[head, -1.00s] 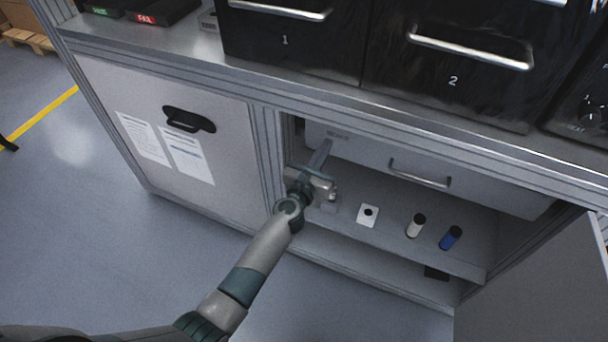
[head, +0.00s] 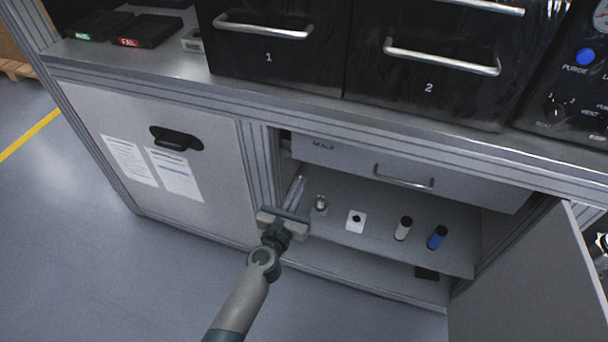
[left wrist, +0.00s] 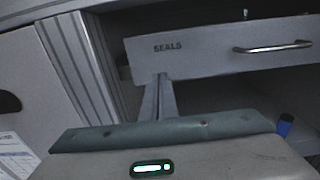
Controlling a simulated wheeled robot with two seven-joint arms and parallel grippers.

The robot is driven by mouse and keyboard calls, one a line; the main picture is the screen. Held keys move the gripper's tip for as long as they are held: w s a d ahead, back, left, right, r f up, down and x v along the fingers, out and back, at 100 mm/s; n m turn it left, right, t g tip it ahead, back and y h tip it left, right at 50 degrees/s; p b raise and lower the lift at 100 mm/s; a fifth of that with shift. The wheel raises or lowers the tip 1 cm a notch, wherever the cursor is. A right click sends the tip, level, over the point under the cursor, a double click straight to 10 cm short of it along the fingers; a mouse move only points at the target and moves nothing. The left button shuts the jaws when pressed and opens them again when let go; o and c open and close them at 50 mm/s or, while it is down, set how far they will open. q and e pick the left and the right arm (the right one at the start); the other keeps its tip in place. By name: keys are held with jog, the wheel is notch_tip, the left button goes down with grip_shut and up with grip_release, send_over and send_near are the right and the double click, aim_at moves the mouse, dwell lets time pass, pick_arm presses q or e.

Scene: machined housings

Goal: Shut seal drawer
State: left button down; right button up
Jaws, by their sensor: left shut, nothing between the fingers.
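The seal drawer (head: 350,160) is a grey drawer under the bench top, with a bar handle (head: 403,177). In the left wrist view its front (left wrist: 200,60) reads SEALS, with the handle (left wrist: 273,47) to the right. A dark gap shows at its left end; I cannot tell exactly how far it stands out. My left gripper (head: 299,181) is shut and empty, in front of the cabinet opening at the drawer's lower left. In the left wrist view its fingertips (left wrist: 160,76) overlap the drawer's lower edge below the label; contact is unclear. My right gripper is not in view.
A closed cabinet door (head: 100,110) is at left. An open door (head: 530,280) stands at right.

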pick_arm(q)
jog(key=shift+v, duration=1.55)
jog(key=s+a+f+m+g+y, duration=0.1)
jog(key=s+a+f+m+g, duration=0.1)
jog(key=s+f+m, duration=0.55)
jog(key=s+a+f+m+g, duration=0.2)
jog(key=f+m, duration=0.3)
jog(key=f, duration=0.6)
jog(key=s+a+f+m+g+y, duration=0.1)
jog(key=s+a+f+m+g, duration=0.1)
jog(key=s+f+m, duration=0.55)
jog(key=s+a+f+m+g+y, duration=0.1)
jog(key=s+a+f+m, duration=0.4)
jog(key=s+f, duration=0.5)
jog(key=s+a+f+m+g+y, duration=0.1)
jog(key=s+a+f+m+g, duration=0.3)
jog(key=s+f+m, duration=0.6)
jog(key=shift+s+a+g, duration=0.3)
jog(key=shift+s+a, duration=0.1)
jog(key=shift+s, duration=0.5)
